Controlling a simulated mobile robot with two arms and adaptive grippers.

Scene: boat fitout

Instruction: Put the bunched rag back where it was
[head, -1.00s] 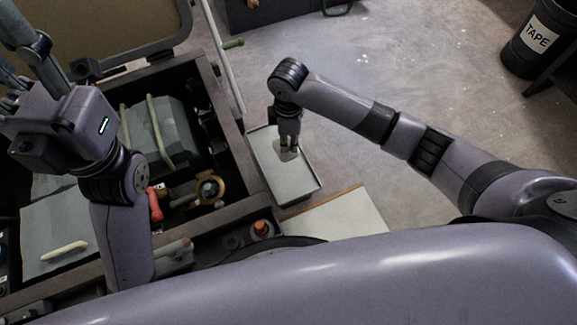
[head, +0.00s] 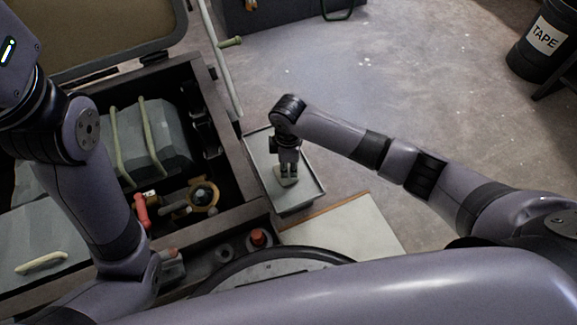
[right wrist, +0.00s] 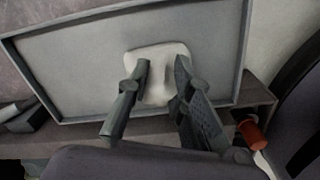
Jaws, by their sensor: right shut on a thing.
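The bunched rag (head: 288,182) is a small off-white lump at my right gripper's tips, within the outline of the shallow grey tray (head: 298,200). In the right wrist view the rag (right wrist: 160,88) sits between the two fingers of my right gripper (right wrist: 162,62), which is shut on it. The tray (right wrist: 70,65) fills the background there, with bare floor around the rag. I cannot tell whether the rag touches the tray floor. In the head view my right gripper (head: 288,168) points down over the tray. My left arm crosses the left side, its fingers out of the picture.
An open engine bay (head: 150,140) with a grey engine and pipes lies left of the tray. A pale board (head: 350,225) lies in front of it. A black tape bin (head: 543,42) stands far right. The floor beyond the tray is mostly clear.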

